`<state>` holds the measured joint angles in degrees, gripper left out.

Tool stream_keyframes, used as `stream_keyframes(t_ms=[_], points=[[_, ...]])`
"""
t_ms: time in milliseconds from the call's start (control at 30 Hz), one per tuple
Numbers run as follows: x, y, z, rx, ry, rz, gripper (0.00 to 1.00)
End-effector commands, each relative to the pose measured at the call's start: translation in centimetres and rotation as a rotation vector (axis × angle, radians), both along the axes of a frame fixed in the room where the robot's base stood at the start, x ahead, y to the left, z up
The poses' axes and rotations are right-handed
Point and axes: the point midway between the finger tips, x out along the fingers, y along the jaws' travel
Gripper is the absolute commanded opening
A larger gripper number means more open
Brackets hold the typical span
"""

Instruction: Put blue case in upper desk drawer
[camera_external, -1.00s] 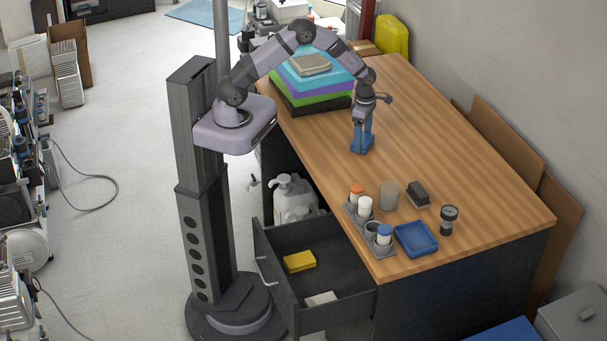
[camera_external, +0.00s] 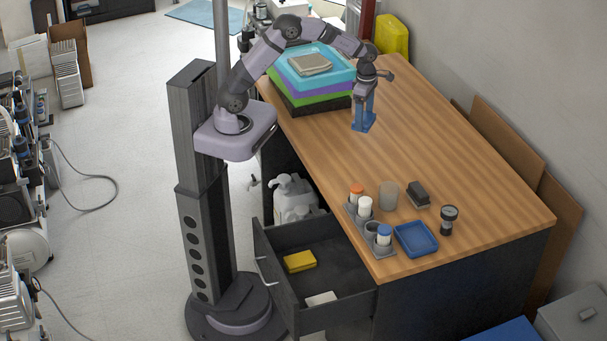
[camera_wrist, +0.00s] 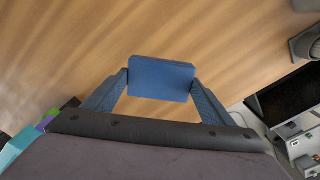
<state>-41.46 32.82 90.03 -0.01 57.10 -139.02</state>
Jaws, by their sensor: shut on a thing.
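The blue case (camera_external: 362,127) is at the tips of my gripper (camera_external: 365,114), near the far end of the wooden desk. In the wrist view the blue case (camera_wrist: 161,80) sits between the two fingers of my gripper (camera_wrist: 161,84), one at each short side. My gripper is shut on it. The case looks to be held above the desk top, but the height is hard to tell. The desk drawer (camera_external: 283,294) stands pulled out at the near left side of the desk. It holds a yellow block and a whitish item, with bare floor between and behind them.
A stack of coloured boxes (camera_external: 312,83) stands left of my gripper. At the desk's near end are a grey holder with bottles (camera_external: 364,226), a clear cup (camera_external: 389,195), a dark brush-like item (camera_external: 418,194), a blue tray (camera_external: 415,239) and a dark cylinder (camera_external: 449,219). The desk's middle is clear.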

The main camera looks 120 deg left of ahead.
Motion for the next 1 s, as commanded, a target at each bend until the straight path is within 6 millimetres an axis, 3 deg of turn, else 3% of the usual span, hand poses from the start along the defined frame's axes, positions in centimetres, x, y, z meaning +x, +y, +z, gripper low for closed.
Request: stream_keyframes(t_ms=[467,767,1000], points=[[0.0,0.0,1.8,0.001,-0.001,0.000,0.50],[0.0,0.0,5.9,0.002,-0.003,0.000,0.50],[2.9,-3.2,5.6,0.001,-0.001,-0.189,0.50]])
